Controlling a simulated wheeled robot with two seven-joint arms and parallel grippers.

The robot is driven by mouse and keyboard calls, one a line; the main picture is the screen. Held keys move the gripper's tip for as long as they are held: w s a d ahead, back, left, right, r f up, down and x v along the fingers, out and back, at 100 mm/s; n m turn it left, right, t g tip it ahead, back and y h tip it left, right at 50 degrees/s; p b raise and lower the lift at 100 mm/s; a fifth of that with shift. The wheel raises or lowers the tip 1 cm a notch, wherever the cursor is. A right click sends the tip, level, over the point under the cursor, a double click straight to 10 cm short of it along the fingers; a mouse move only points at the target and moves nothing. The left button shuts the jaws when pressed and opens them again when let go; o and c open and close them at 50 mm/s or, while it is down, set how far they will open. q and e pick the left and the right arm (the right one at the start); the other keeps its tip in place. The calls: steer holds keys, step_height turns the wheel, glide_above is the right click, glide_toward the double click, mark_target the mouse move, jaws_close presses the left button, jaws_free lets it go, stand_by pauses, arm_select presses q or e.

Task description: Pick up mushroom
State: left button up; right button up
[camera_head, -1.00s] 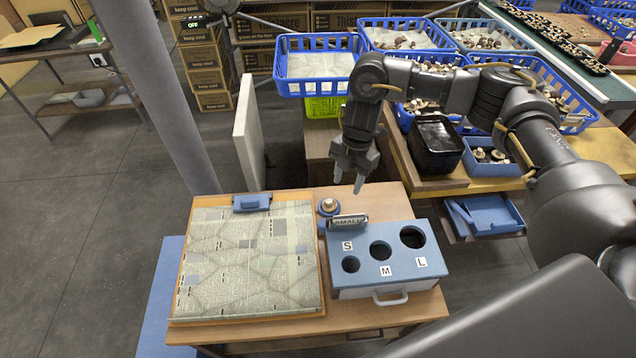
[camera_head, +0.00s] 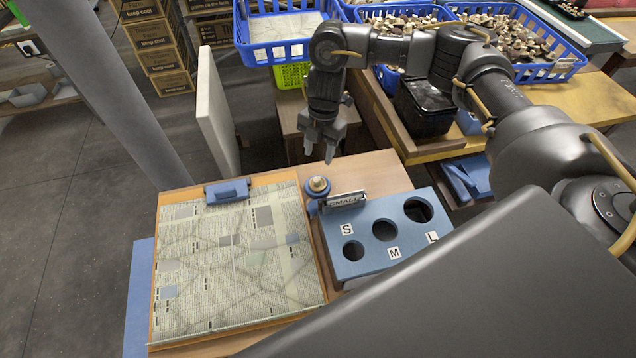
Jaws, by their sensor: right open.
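A single pale mushroom (camera_head: 318,184) sits on a small round blue stand (camera_head: 313,201), beside the "SMALL" sign on the wooden table. My right gripper (camera_head: 319,158) hangs open and empty, fingers pointing down, above and just behind the mushroom in the picture. It does not appear to touch the mushroom. Many more mushrooms (camera_head: 512,38) lie in a blue crate at the back right. My left gripper is not in view.
A blue sorting box (camera_head: 372,264) with holes marked S, M and L stands right of a newspaper-covered board (camera_head: 232,262). A blue crate (camera_head: 285,50) lined with paper stands behind. A white upright panel (camera_head: 214,115) is at left.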

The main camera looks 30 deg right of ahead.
glide_above(318, 179)
steer(key=f, duration=0.4)
steer(key=shift+w+d+f, duration=0.1)
steer(key=shift+w+f, duration=0.05)
steer(key=shift+w, duration=0.2)
steer(key=shift+s+f, duration=0.2)
steer(key=shift+f, duration=2.4)
steer(key=shift+c, duration=0.4)
steer(key=c, duration=0.8)
